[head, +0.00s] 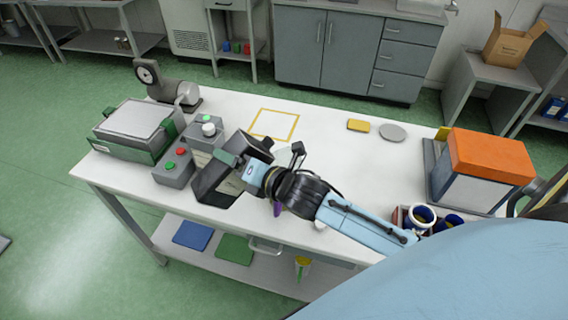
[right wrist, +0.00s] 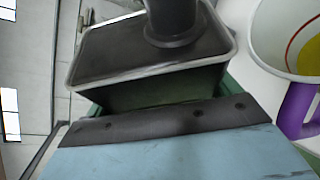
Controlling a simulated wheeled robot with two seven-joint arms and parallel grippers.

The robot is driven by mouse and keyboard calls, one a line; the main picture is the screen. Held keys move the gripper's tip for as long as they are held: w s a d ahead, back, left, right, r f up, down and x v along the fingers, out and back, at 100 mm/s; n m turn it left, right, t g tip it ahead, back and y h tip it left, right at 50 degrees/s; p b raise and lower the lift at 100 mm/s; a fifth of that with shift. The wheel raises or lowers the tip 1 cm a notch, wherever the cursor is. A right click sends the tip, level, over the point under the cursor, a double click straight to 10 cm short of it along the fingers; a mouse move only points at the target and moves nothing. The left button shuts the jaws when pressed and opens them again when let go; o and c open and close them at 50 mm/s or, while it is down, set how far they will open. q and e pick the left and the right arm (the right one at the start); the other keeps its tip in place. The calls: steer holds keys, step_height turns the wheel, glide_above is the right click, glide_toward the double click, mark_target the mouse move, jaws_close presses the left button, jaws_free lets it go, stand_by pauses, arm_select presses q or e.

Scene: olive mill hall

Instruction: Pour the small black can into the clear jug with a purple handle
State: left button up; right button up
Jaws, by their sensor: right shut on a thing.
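My right gripper (head: 228,164) is shut on the small black can (head: 211,184), holding it over the left-middle of the table. In the right wrist view the can (right wrist: 150,55) fills the upper middle, with its rimmed top and dark round neck showing. In the head view the can looks slanted. The clear jug (head: 283,155) is mostly hidden behind my right arm there, with its purple handle (head: 277,209) just below the wrist. In the right wrist view the jug (right wrist: 275,35) is at the upper right, apart from the can, with a red line and something yellow inside. My left gripper is not in view.
A green-and-grey machine (head: 138,125) and a button box (head: 174,168) stand left of the can. A yellow frame (head: 274,124), yellow block (head: 358,125) and grey disc (head: 392,132) lie behind. An orange-topped box (head: 487,157) stands right. The table's middle right is clear.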

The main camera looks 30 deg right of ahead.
steer(key=shift+a+f+m+t+y+b, duration=0.15)
steer(key=shift+m+t+y+b, duration=0.4)
steer(key=shift+m+b, duration=1.7)
stand_by(0.8)
steer(key=shift+d+r+t+y+b, duration=0.25)
steer(key=shift+d+r+y+b, duration=0.1)
steer(key=shift+d+r, duration=0.4)
stand_by(1.1)
steer(key=shift+d+f+m, duration=0.1)
steer(key=shift+d+m, duration=0.1)
steer(key=shift+m, duration=0.45)
stand_by(2.5)
